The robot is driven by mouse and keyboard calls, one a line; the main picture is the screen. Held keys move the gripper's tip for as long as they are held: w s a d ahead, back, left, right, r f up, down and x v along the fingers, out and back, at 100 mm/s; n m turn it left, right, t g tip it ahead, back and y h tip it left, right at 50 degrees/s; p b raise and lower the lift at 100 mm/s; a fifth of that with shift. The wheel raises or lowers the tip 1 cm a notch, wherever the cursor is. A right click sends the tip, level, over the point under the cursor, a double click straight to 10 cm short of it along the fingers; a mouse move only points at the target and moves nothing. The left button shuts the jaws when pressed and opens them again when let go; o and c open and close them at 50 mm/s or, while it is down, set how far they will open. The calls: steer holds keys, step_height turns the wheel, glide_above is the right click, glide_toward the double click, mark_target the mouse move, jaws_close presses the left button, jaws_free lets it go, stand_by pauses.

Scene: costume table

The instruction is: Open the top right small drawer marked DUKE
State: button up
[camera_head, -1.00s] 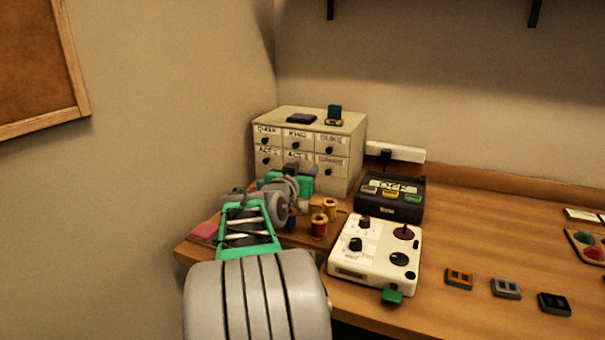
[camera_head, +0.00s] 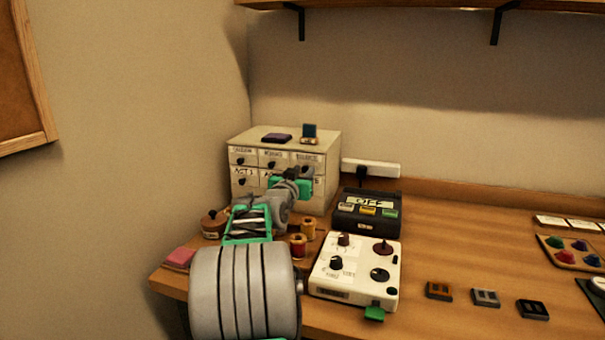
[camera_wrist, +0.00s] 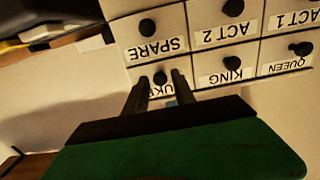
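The small drawer cabinet (camera_head: 326,160) stands at the back left of the table, with two rows of three labelled drawers. The DUKE drawer (camera_head: 309,158) is top right in the head view and looks shut. In the wrist view, which is upside down, its dark round knob (camera_wrist: 160,78) shows between my fingertips, and the fingers partly cover the DUKE label. My gripper (camera_wrist: 158,85) is open, one finger on each side of the knob in the picture. Whether the fingers touch it cannot be told. My gripper in the head view (camera_head: 304,176) hides part of the right drawers.
The KING drawer (camera_wrist: 235,74) and SPARE drawer (camera_wrist: 155,38) adjoin DUKE. Thread spools (camera_head: 299,246), a dark OFF box (camera_head: 368,215) and a white control box (camera_head: 355,270) stand nearby.

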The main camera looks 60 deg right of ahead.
jaws_close()
stand_by(1.1)
